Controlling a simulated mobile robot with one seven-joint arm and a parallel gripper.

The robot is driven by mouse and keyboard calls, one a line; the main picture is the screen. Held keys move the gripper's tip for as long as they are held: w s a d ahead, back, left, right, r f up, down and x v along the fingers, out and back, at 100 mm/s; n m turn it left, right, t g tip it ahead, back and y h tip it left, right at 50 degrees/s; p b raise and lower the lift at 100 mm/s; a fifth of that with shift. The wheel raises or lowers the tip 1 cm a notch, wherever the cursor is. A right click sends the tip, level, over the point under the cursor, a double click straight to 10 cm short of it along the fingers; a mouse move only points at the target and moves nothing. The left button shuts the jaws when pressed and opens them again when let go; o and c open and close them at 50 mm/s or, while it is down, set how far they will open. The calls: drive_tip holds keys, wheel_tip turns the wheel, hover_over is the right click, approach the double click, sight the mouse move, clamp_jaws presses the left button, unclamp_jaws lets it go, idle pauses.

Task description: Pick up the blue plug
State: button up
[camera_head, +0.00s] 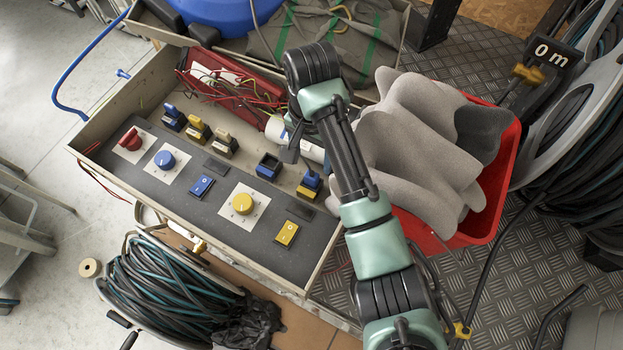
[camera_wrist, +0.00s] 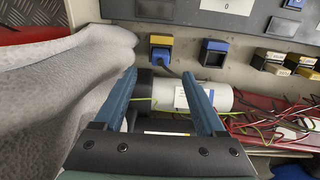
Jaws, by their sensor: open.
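In the head view my gripper (camera_head: 291,147) is partly hidden by the arm, over the box behind the row.
An empty blue socket (camera_head: 268,165) stands left of the plug. Several blue, yellow and beige connectors (camera_head: 198,130) stand further left. Loose wires (camera_head: 240,97) lie behind. Grey foam (camera_head: 415,150) in a red crate (camera_head: 506,180) crowds the right side.

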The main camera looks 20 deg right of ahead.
sight(312, 175)
wheel_tip(312, 175, down, 8)
drive_tip(key=shift+d+r, duration=0.1)
drive_tip(key=shift+r, duration=0.1)
drive_tip(key=shift+c, duration=0.3)
clamp_jaws()
